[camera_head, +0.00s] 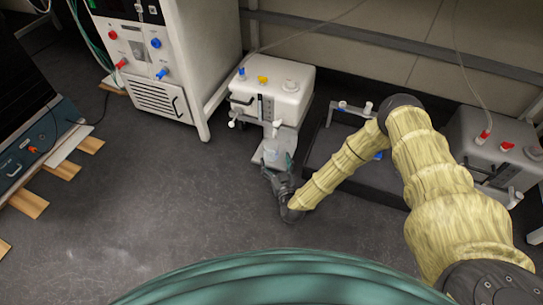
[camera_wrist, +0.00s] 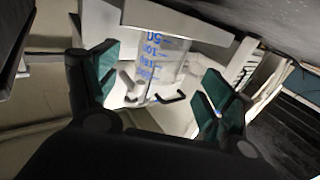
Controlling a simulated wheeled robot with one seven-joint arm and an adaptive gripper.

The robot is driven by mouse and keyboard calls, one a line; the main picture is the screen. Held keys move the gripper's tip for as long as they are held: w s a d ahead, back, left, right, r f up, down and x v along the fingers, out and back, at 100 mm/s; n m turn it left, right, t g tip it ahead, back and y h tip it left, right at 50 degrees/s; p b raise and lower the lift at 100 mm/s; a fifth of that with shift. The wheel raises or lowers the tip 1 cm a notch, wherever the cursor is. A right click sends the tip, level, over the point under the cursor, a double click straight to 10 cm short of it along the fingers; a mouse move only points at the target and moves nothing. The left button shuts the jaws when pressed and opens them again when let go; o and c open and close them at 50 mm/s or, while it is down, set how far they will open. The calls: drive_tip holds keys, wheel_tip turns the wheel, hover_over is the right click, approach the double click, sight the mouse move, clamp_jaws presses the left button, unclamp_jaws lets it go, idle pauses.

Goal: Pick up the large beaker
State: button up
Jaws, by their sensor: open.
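The large beaker (camera_head: 271,153) is small and partly hidden in the head view. It stands on a ledge low at the front of a white box-shaped unit (camera_head: 272,88). In the wrist view the clear beaker (camera_wrist: 158,52) carries blue graduation marks and appears between and beyond the two teal finger pads. My gripper (camera_head: 278,166) is at the front of the ledge, close to the beaker. In the wrist view my gripper (camera_wrist: 158,88) is open, with nothing clamped between the pads. I cannot tell whether a finger touches the glass.
A tall white cabinet (camera_head: 175,60) with coloured knobs stands left of the unit. Another box unit (camera_head: 495,145) stands at the right, beyond my arm. A dark low tray or platform (camera_head: 345,155) lies beside the ledge. Open dark floor (camera_head: 150,210) spreads to the left.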

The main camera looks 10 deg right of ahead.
sight(273, 155)
drive_tip(key=w+b, duration=0.3)
drive_tip(key=w, duration=0.3)
drive_tip(key=shift+w+a+r, duration=0.1)
drive_tip(key=shift+w+r, duration=0.1)
drive_tip(key=shift+w, duration=0.25)
drive_tip(key=shift+c, duration=0.3)
drive_tip(key=c, duration=1.1)
drive_tip(key=shift+c, duration=0.2)
